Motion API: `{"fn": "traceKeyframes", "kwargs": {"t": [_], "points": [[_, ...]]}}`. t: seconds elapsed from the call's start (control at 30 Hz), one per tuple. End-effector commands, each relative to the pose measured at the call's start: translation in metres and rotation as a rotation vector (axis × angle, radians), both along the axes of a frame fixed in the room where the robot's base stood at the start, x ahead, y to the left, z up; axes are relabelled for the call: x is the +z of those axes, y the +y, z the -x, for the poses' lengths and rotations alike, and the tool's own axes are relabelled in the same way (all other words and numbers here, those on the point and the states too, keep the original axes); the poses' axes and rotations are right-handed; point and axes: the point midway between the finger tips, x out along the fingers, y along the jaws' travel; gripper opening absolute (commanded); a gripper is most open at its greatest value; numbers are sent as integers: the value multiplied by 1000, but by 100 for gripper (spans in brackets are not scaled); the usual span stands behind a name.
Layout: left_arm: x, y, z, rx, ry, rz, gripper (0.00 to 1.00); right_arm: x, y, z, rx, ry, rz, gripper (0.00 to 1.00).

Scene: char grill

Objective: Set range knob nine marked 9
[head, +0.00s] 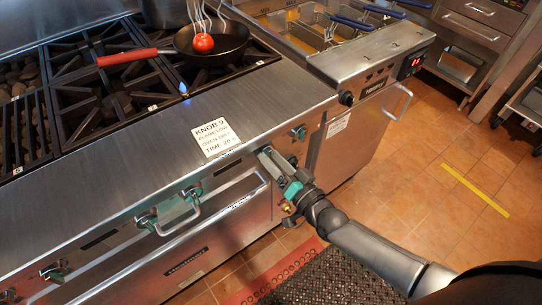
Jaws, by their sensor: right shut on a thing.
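My right gripper (268,156) is at the front panel of the range (262,112), with its arm coming in from the lower right. Its fingers are shut on a range knob, which they mostly hide; its number cannot be read. A label card (215,137) reading "KNOB 9", "FLAME LOW" lies on the range's front ledge, up and left of the gripper. More knobs (192,196) show along the panel to the left. My left gripper is not in view.
A black pan (228,48) with a red handle (126,57) holds a tomato (203,43) on the burner grates. A small blue flame (183,88) shows near the ledge. An oven handle (212,204) sticks out left of the gripper. A fryer (372,62) stands right.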

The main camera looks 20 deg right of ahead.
Motion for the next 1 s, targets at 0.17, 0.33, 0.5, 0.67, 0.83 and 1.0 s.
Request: {"fn": "traceKeyframes", "kwargs": {"t": [0.17,0.33,0.5,0.67,0.83,1.0], "points": [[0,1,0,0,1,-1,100,0,0,0,1,22,-58,5],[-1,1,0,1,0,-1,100,0,0,0,1,31,-83,5],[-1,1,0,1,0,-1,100,0,0,0,1,33,-89,5],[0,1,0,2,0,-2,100,0,0,0,1,33,-89,5],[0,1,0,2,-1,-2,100,0,0,0,1,33,-88,72],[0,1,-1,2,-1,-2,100,0,0,0,1,32,-87,90]]}}
